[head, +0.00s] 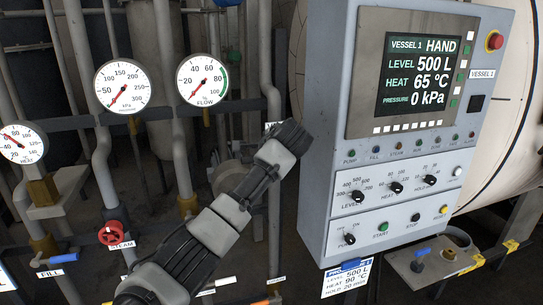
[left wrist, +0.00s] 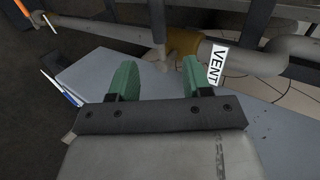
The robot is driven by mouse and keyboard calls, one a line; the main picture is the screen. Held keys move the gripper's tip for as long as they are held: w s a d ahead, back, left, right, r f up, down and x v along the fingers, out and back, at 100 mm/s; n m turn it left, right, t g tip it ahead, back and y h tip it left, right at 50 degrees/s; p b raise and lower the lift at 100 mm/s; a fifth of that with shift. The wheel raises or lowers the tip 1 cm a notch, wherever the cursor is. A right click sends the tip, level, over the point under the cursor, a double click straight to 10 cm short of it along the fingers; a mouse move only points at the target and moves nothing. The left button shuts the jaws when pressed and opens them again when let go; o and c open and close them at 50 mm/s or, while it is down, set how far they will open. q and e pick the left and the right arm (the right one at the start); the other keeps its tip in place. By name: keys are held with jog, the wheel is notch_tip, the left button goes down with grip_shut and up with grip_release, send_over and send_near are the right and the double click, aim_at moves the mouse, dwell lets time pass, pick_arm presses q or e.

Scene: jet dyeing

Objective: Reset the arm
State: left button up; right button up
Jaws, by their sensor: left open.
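My left arm rises from the bottom of the head view, and its black wrist end (head: 290,137) is just left of the control panel (head: 314,150). The fingers are not distinguishable there. In the left wrist view my left gripper (left wrist: 154,78) has two green fingers spread apart with nothing between them. Beyond the fingers are a grey surface, a pipe with a brass fitting (left wrist: 184,42) and a VENT label (left wrist: 216,64). My right gripper is in neither view.
The panel screen (head: 424,72) reads VESSEL 1 HAND, 500 L, 65 °C, 0 kPa. Round gauges (head: 122,87) and pipes fill the left. A red STEAM valve (head: 113,232) is at lower left. A large pale vessel (head: 510,130) stands behind the panel.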

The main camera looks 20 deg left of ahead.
pick_arm(q)
jog(key=shift+s, duration=0.1)
jog(key=s+f+n+g+h, duration=0.1)
jog(key=s+f, duration=0.1)
jog(key=f, duration=1.4)
jog(key=s+f+g+h, duration=0.1)
jog(key=s+f+h, duration=0.15)
jog(key=f, duration=1.35)
jog(key=s+f+n+g+h+b, duration=0.1)
jog(key=s+f, duration=0.7)
jog(key=f, duration=0.3)
jog(key=s+f+n+g, duration=0.1)
jog(key=s+f+g, duration=0.1)
jog(key=s+f, duration=0.65)
jog(key=s+a+f+n+g+h, duration=0.1)
jog(key=s+a+f+n, duration=0.15)
jog(key=s+f, duration=1.5)
jog(key=s+f+n+g, duration=0.1)
jog(key=s+f, duration=0.1)
jog(key=s, duration=1.2)
jog(key=s+f+n+g, duration=0.1)
jog(key=s+f+n, duration=0.1)
jog(key=s, duration=1.2)
jog(key=shift+f+h+b, duration=0.45)
jog(key=shift+f, duration=0.15)
